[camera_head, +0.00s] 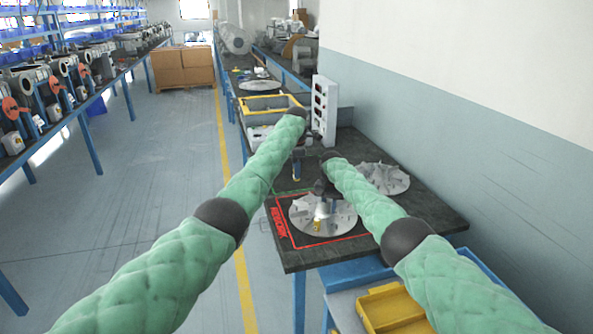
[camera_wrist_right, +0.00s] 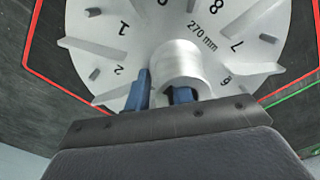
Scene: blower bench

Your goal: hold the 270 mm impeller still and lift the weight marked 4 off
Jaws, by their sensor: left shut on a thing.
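The 270 mm impeller (camera_head: 340,225), a pale bladed disc, lies in the red outline on the dark bench. In the right wrist view the impeller (camera_wrist_right: 85,45) shows its "270 mm" marking and several numbers, with the hub (camera_wrist_right: 180,60) in the middle. The number 4 is out of sight. My right gripper (camera_wrist_right: 165,95) has blue fingers on either side of the hub's wall and looks shut on it. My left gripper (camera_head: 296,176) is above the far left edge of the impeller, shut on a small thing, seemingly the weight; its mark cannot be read.
A second impeller (camera_head: 388,178) lies behind to the right, near the wall. A white box with dark openings (camera_head: 324,108) stands at the back. A yellow-rimmed tray (camera_head: 268,104) is further along the bench. A yellow bin (camera_head: 393,308) is at the front right.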

